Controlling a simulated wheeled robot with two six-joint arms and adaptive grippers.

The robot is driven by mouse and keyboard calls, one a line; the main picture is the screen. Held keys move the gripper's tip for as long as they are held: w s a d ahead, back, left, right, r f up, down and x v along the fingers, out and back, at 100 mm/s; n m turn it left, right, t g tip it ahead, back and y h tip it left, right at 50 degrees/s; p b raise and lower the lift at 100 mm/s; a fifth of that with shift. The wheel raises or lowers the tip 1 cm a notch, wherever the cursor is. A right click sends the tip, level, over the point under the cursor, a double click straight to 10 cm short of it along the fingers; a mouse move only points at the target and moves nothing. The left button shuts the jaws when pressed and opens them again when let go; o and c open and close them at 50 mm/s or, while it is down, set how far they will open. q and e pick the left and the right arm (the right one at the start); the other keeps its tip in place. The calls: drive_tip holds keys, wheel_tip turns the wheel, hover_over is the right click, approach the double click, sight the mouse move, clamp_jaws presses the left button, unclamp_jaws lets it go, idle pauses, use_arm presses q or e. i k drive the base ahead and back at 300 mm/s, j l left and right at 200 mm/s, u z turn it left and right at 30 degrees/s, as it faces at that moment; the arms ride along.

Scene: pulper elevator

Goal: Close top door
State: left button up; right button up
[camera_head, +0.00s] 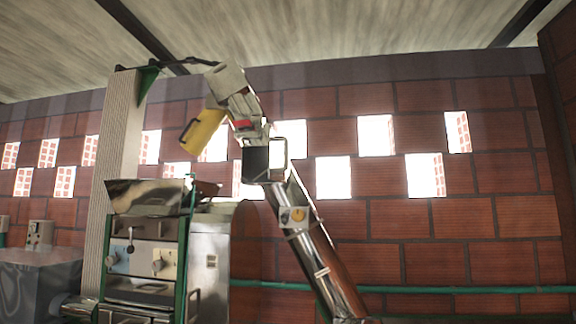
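An inclined metal elevator tube (322,252) rises from the lower right towards the upper left. A pale head section (230,85) with a red patch tops it. A yellow panel (203,130) with a dark handle on its left side hangs tilted at the head. Lower, beside the tube's upper end, is a dark square opening or panel (255,162) with a thin handle-like frame at its right. I cannot tell for certain which of these is the top door, or whether it is open. Neither of my grippers is in view.
A metal machine with a hopper (150,195) and a green frame (182,265) stands left of the tube, beside a pale column (120,140). A green pipe (450,289) runs along the brick wall (470,225) at right. Grey equipment (38,275) stands at lower left.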

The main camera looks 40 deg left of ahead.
sight(278, 145)
drive_tip(key=u, duration=1.45)
